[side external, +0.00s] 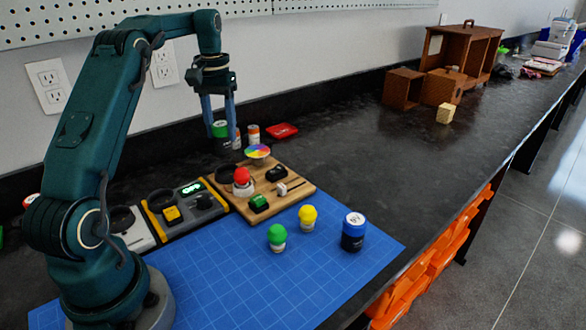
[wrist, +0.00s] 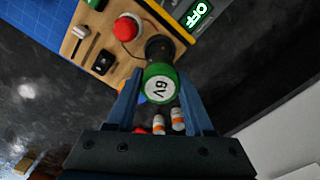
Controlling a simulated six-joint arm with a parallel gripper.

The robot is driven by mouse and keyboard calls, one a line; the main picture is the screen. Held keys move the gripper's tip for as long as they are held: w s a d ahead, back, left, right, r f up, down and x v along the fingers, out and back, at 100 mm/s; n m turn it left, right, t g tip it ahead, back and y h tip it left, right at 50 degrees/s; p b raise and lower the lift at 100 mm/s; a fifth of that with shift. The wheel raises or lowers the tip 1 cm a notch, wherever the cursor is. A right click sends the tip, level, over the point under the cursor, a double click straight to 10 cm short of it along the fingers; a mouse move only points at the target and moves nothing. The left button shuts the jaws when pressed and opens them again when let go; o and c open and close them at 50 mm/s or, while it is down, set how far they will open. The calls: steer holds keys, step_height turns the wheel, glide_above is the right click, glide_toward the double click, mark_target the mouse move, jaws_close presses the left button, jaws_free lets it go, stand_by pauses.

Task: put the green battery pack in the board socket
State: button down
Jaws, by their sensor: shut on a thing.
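My gripper (side external: 219,116) is shut on the green battery pack (side external: 220,129), a cylinder with a green top and dark lower body, held upright near the back edge of the wooden board. In the wrist view the pack's green top (wrist: 158,72) bears a white "6V" label and sits between the two fingers (wrist: 158,84). The board socket (side external: 226,173) is a dark round ring at the back left of the wooden board (side external: 232,205). In the wrist view the socket (wrist: 160,46) shows just past the pack, partly hidden by it. The pack appears outside the socket.
A blue battery (side external: 353,235) stands in front.

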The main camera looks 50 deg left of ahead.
mark_target(221, 123)
steer(key=shift+f, duration=2.75)
steer(key=shift+f, duration=0.65)
steer(key=c, duration=0.6)
jaws_free()
steer(key=shift+r, duration=5.55)
